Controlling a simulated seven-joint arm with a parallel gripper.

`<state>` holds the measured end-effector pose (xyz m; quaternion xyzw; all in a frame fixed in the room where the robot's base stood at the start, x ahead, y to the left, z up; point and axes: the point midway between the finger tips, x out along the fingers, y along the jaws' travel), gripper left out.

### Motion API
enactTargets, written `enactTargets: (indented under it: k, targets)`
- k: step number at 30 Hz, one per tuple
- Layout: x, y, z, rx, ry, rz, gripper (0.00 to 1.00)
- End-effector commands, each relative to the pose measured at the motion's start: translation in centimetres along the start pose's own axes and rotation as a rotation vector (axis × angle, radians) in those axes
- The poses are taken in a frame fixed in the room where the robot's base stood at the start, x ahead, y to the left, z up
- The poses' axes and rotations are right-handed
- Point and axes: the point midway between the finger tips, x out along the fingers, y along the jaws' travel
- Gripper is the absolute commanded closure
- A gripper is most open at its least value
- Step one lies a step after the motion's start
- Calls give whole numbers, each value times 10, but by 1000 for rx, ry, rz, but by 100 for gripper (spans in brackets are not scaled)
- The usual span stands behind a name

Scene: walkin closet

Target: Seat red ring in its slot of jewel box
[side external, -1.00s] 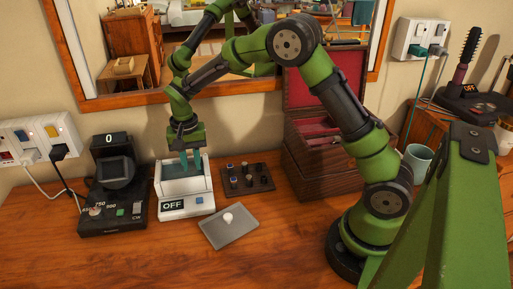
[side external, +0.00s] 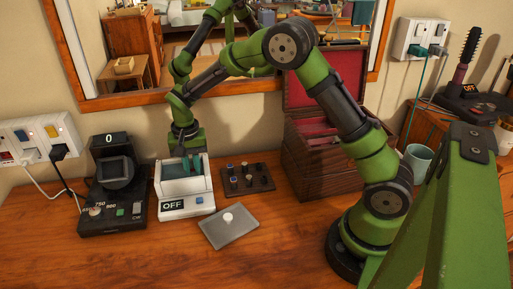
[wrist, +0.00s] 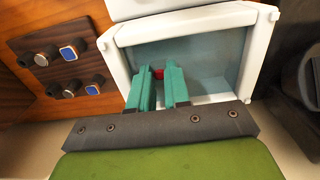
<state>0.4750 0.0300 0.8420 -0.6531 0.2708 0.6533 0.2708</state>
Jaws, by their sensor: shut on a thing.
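My gripper (side external: 191,166) points down into the open white tank (side external: 187,206), which has an "OFF" display on its front. In the wrist view its teal fingers (wrist: 158,84) are closed on a small red piece, the red ring (wrist: 158,73), of which only a bit shows between the fingertips. The ring is hidden in the side view. The jewel box (side external: 318,180) is a dark wooden chest with its red-lined lid (side external: 325,80) raised, to the right of the tank. Its slots cannot be made out.
A dark board (side external: 236,189) with several rings stands just right of the tank; it also shows in the wrist view (wrist: 50,38). A grey lid (side external: 228,235) with a white knob lies in front. A black device (side external: 112,205) stands left. The front table is clear.

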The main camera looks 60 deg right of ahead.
Motion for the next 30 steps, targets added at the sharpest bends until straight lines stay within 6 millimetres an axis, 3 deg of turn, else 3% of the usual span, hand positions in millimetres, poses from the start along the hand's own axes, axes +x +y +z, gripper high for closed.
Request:
enactTargets:
  k: [30]
  targets:
    - [-32,0,0,0,1,-1,100]
